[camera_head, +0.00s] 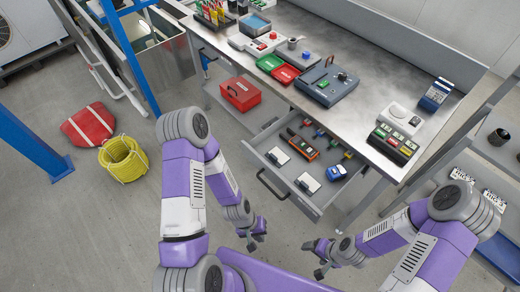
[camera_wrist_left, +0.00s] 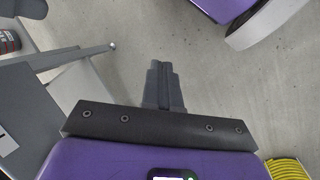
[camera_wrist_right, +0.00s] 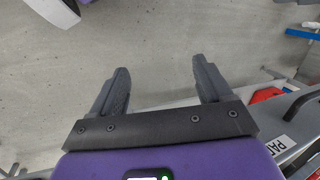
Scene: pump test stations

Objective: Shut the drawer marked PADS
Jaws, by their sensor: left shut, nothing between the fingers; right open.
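A grey drawer (camera_head: 308,208) stands pulled out under the metal workbench in the head view. Its dark bar handle (camera_head: 272,187) is on the front, facing me. The drawer holds white cards, an orange-and-black tool, a blue item and small coloured parts. In the right wrist view a white label (camera_wrist_right: 281,145) starting "PA" shows beside a dark handle (camera_wrist_right: 303,101); the rest is cut off. My left gripper (camera_head: 252,238) is shut and empty, in front of the drawer and apart from it. My right gripper (camera_head: 318,258) is open and empty, also clear of the drawer.
The workbench (camera_head: 345,115) carries trays, a blue-grey device and a button box. A red case (camera_head: 240,93) is on the lower shelf. A yellow rope coil (camera_head: 123,158) and a red bag (camera_head: 88,124) lie on the floor at left. Shelving (camera_head: 484,188) stands at right.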

